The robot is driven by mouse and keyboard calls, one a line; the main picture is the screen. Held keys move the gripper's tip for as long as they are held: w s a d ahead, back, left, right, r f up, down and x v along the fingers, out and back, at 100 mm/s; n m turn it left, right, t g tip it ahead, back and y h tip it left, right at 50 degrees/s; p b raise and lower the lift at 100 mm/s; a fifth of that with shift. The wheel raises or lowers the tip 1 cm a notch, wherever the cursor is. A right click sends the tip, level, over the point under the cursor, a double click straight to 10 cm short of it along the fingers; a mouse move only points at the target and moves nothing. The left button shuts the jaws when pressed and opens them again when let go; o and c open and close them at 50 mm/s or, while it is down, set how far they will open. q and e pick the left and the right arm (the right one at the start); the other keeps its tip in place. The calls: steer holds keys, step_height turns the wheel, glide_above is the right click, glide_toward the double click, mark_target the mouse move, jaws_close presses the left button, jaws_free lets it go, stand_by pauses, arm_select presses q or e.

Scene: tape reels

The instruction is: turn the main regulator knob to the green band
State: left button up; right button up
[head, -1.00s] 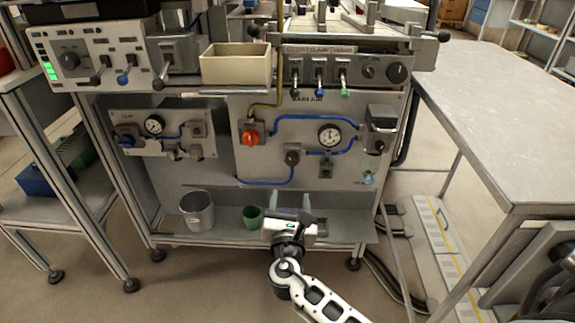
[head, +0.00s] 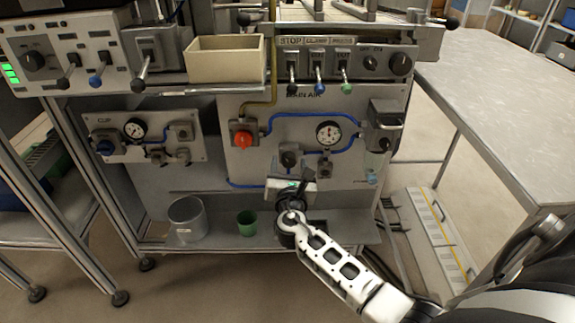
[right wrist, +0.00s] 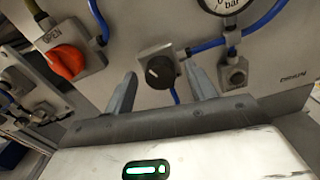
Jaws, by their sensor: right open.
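The main regulator knob (head: 290,157) is a dark round knob on a grey block of the MAIN AIR panel. In the right wrist view the knob (right wrist: 160,72) has a light pointer mark and shows between my fingertips, beyond them. My right gripper (head: 291,173) is open and empty, just below and in front of the knob; its fingers (right wrist: 162,84) look apart from it. The main gauge (head: 328,133) is up and to the right of the knob. Its needle and green band are too small to read. My left gripper is out of view.
A red valve knob (head: 242,140) is left of the regulator, with blue hoses around. A metal pot (head: 187,219) and a green cup (head: 247,223) stand on the lower shelf. Levers (head: 318,87) line the console above. A grey table (head: 500,120) is at right.

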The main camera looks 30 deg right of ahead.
steer(key=c, duration=1)
